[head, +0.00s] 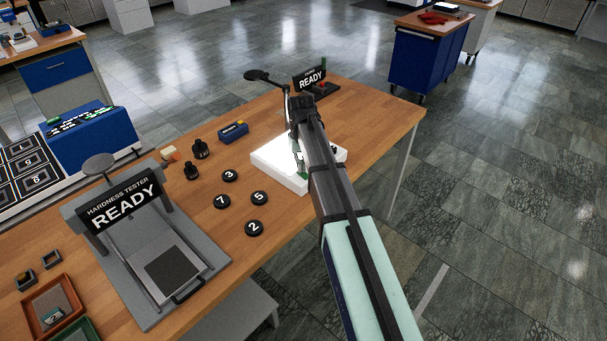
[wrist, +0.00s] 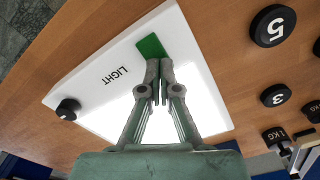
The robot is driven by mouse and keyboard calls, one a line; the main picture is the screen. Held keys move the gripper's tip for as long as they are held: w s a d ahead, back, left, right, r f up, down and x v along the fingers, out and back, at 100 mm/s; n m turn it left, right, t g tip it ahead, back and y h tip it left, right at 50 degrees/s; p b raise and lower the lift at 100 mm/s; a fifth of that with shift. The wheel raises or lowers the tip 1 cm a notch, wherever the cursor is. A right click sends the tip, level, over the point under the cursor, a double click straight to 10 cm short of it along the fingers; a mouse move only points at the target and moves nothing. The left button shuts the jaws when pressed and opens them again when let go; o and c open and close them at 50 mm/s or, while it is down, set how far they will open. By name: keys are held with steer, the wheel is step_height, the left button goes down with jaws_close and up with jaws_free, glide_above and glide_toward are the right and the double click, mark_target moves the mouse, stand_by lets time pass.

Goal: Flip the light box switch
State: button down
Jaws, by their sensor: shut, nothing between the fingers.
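The light box (head: 268,158) is a flat white box with a bright top near the table's front edge. In the wrist view the light box (wrist: 95,85) carries the word LIGHT, a green rectangular piece (wrist: 151,47) at one edge and a black knob (wrist: 68,109) at a corner. I cannot tell for certain which of these is the switch. My gripper (wrist: 158,64) is shut and empty, with its fingertips at or just over the green piece; contact cannot be told. In the head view my arm partly covers the box and my gripper (head: 299,156).
Black numbered weights (head: 229,176) lie left of the box. A hardness tester (head: 125,205) stands on the left of the wooden table. Bare tabletop lies to the right.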

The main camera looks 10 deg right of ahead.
steer(key=shift+f, duration=0.55)
steer(key=shift+r, duration=0.15)
steer(key=shift+r+p, duration=2.05)
steer(key=shift+r, duration=1.4)
